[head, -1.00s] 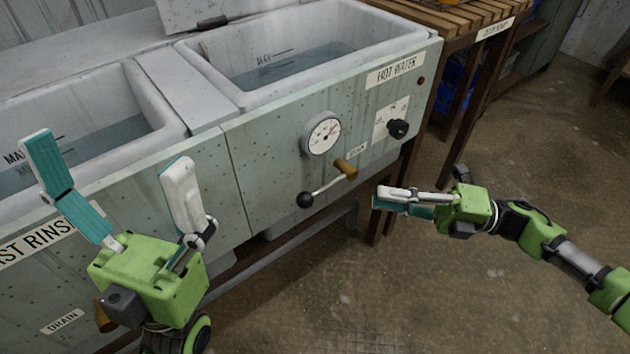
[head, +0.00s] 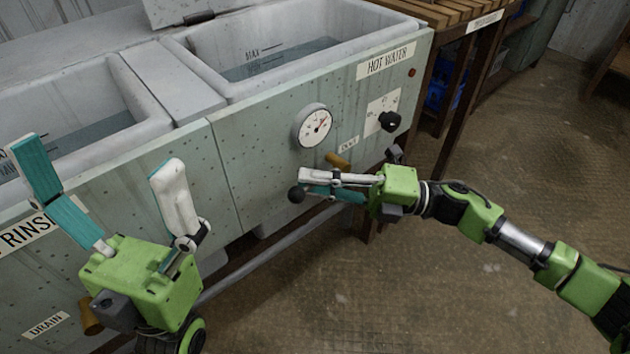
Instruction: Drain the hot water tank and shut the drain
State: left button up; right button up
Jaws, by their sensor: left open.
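The hot water tank (head: 222,80) is the right basin, labelled HOT WATER, with grey water (head: 285,62) inside near its marked lines. On its front is a brass drain valve (head: 338,160) with a lever ending in a dark ball knob (head: 297,194). The knob lies low and left of the valve; the lever's shaft is largely hidden by my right gripper. My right gripper (head: 306,184) reaches in from the right, its fingertips at the knob; contact and finger gap are unclear. My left gripper (head: 102,172) is open and empty before the left basin.
A dial gauge (head: 313,127) sits above the valve, with a black control knob (head: 390,121) to its right. The left rinse basin (head: 148,96) has its own DRAIN label (head: 45,325) and brass fitting (head: 91,318). A slatted table (head: 455,12) stands right. Open floor lies in front.

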grip_shut()
jog(key=shift+r+m+t+y, duration=0.4)
jog(key=shift+m+y, duration=0.1)
jog(key=shift+m, duration=0.3)
jog(key=r+m+t+y, duration=0.2)
jog(key=m, duration=0.1)
jog(key=shift+w+d+m, duration=0.2)
jog(key=shift+m, duration=0.1)
jog(key=shift+d+r+m, duration=0.1)
jog(key=shift+m, duration=0.3)
grip_release()
